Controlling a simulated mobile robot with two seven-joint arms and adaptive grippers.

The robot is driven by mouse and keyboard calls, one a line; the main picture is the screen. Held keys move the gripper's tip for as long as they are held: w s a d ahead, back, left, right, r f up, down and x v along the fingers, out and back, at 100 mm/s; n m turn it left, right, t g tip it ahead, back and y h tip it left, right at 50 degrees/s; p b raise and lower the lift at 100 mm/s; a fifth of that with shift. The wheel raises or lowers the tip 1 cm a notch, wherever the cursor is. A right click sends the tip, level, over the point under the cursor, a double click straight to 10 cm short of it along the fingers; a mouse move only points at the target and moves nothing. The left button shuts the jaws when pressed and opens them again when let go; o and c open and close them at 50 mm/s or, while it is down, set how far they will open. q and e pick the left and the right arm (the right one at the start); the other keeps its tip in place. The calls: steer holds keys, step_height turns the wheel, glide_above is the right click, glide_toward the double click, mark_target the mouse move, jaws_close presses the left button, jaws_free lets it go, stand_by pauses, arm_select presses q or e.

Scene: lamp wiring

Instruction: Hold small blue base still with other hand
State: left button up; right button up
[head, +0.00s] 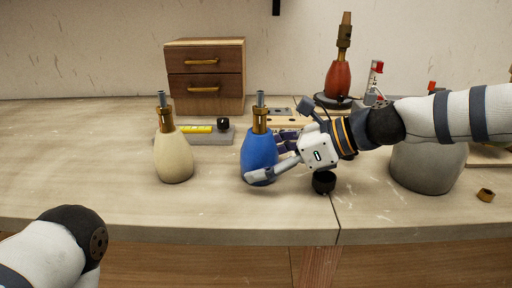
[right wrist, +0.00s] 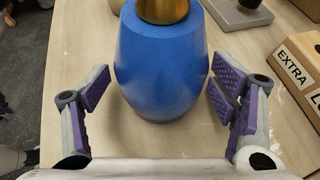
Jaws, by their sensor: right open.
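The small blue lamp base (head: 258,152) stands upright on the workbench, with a brass neck and grey tube on top. My right gripper (head: 272,160) reaches it from the right with its fingers open. In the right wrist view the blue base (right wrist: 163,65) stands between the two purple-padded fingers, with a visible gap on each side. My left arm shows at the lower left of the head view, and its gripper is out of sight.
A cream base (head: 173,158) stands left of the blue one. A small black cap (head: 324,182) sits below my right gripper. Behind are a wooden drawer box (head: 205,76), a red lamp base (head: 338,80) and a grey tray. A brass ring (head: 485,195) lies far right.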

steer(key=shift+c, duration=0.6)
steer(key=c, duration=0.9)
steer(key=shift+c, duration=0.2)
steer(key=shift+c, duration=0.7)
arm_select(q)
steer(key=shift+o, duration=0.3)
